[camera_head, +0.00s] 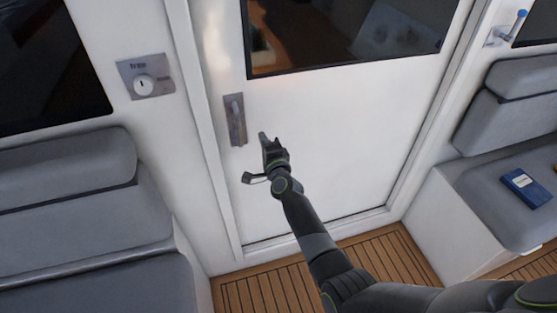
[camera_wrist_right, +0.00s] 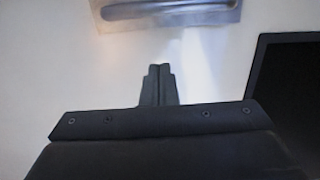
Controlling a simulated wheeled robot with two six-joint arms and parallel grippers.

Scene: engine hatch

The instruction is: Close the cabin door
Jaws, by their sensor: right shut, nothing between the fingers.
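The white cabin door (camera_head: 330,140) stands in its frame and looks shut or nearly so; I cannot tell if it is latched. It has a dark window in its upper part. A metal handle plate (camera_head: 235,119) is on the door's left side. My right gripper (camera_head: 264,137) is shut and empty, in front of the door just right of and below the handle. In the right wrist view the shut fingers (camera_wrist_right: 158,72) point toward the handle plate (camera_wrist_right: 170,12), with a gap between. My left gripper is not in view.
A grey cushioned seat (camera_head: 70,200) is at the left, and another seat (camera_head: 500,185) at the right bears a blue book-like object (camera_head: 527,187). A panel with a round knob (camera_head: 145,84) is on the wall left of the door. Wooden slatted floor (camera_head: 270,290) lies before the door.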

